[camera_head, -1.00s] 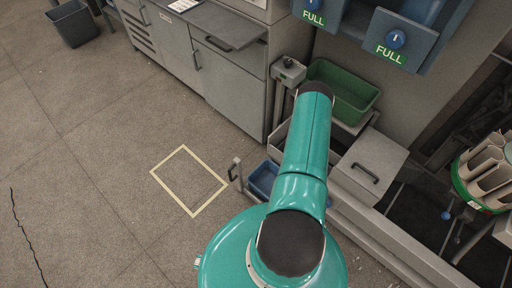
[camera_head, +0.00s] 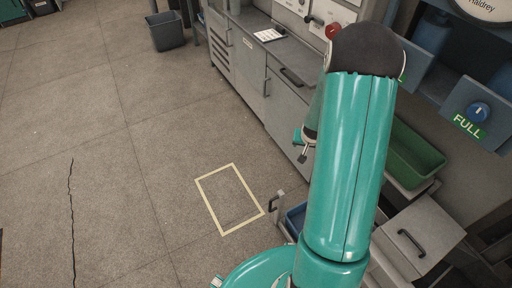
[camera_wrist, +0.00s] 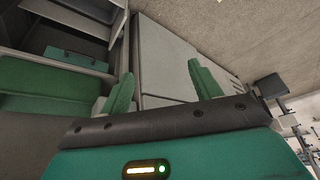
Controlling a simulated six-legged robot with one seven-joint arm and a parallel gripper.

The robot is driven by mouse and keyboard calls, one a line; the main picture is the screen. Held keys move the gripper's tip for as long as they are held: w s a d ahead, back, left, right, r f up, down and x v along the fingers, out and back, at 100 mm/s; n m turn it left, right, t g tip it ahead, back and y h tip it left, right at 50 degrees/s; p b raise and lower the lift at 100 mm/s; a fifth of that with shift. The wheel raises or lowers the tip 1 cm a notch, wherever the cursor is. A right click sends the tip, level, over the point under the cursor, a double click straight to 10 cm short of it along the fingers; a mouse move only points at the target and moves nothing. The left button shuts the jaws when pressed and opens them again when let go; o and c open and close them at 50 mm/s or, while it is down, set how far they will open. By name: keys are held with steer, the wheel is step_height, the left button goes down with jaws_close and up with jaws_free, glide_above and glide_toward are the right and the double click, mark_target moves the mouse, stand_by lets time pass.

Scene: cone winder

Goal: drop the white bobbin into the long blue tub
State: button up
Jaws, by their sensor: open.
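No white bobbin can be made out in either current view. A blue tub (camera_head: 295,218) sits low beside the floor frame in the head view, mostly hidden behind my arm, so its length cannot be told. My gripper (camera_wrist: 160,88) shows in the wrist view with its two green fingers spread apart and nothing between them. In the head view only a small part of its end shows, left of my raised arm, in front of the grey cabinets.
A green tub (camera_head: 412,155) stands right of my arm. A grey box with a black handle (camera_head: 411,242) is below it. Grey cabinets (camera_head: 245,65) line the back, with a dark bin (camera_head: 166,31) beyond. A yellow floor outline (camera_head: 229,199) encloses bare floor; the left floor is open.

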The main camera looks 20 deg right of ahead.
steer(key=s+a+r+n+t+y, duration=0.1)
steer(key=a+r+n, duration=0.1)
steer(key=a+r, duration=0.75)
steer(key=s+a+r+n, duration=0.15)
steer(key=a+r, duration=0.45)
steer(key=r, duration=0.6)
steer(key=s+a+r+n, duration=0.2)
steer(key=s+a+r, duration=0.3)
steer(key=s, duration=0.3)
steer(key=s+a+r+n+y, duration=0.1)
steer(key=s+a+r, duration=0.5)
steer(key=s+a, duration=0.2)
steer(key=shift+r+n+y, duration=0.3)
steer(key=shift+n, duration=0.05)
